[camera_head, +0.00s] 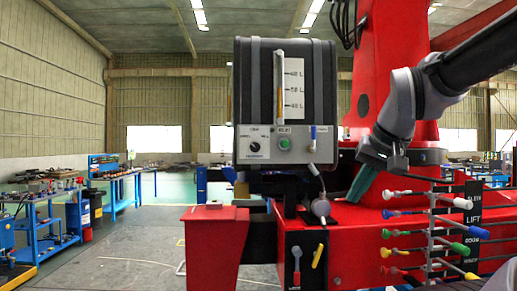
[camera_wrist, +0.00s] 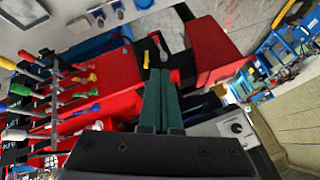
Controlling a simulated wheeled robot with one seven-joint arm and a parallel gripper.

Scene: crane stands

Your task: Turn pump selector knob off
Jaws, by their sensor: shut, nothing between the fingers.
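The pump selector knob (camera_head: 255,147) is a small black knob on the left of a pale control panel (camera_head: 270,156), low on a dark tank box. It also shows in the wrist view (camera_wrist: 236,128) at the right, on the panel's corner. My gripper (camera_head: 361,184) is to the right of the panel and lower than the knob, in front of the red crane post. Its green fingers are together with nothing between them; they also show in the wrist view (camera_wrist: 162,88). The gripper is apart from the knob. The knob's exact setting is too small to read.
A green button (camera_head: 284,143) and a blue-tipped switch (camera_head: 313,132) share the panel. Colored levers (camera_head: 430,230) stick out at the lower right. A red lever and a yellow lever (camera_head: 318,256) hang below. Blue workbenches (camera_head: 125,185) stand far left; the floor between is open.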

